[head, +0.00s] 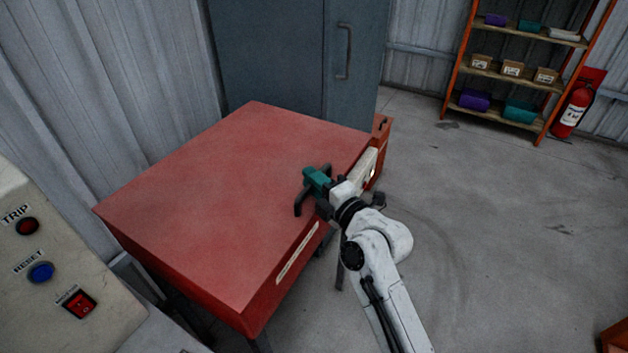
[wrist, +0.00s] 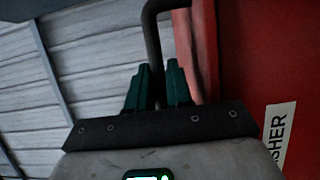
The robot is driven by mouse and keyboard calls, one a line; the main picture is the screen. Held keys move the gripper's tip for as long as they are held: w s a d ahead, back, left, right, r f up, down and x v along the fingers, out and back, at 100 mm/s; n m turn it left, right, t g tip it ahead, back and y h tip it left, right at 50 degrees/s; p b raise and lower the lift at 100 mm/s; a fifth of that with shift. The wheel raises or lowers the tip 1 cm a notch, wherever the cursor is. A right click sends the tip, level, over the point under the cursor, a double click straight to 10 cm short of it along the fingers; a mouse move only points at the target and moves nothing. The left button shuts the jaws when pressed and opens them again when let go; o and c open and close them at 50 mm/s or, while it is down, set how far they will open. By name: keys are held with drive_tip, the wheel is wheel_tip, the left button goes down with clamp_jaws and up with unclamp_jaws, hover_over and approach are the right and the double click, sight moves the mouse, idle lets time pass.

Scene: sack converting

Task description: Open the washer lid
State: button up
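The washer (head: 225,200) is a wide red box with a flat lid, which looks shut, in the middle of the head view. Its red side and a label ending in "SHER" (wrist: 278,135) show at the right of the wrist view. A dark bent handle (head: 298,206) is at its right edge, partly hidden by my gripper. My gripper (head: 313,178) has teal fingers and is at this handle. In the wrist view the handle (wrist: 152,45) runs between my gripper's fingers (wrist: 157,68), which stand apart with a small gap; contact is unclear.
A control panel (head: 50,260) with TRIP and RESET buttons stands at left. A grey cabinet (head: 275,60) is behind the washer. A shelf (head: 510,85) and a fire extinguisher (head: 573,108) stand at the far right.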

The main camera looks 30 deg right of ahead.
clamp_jaws()
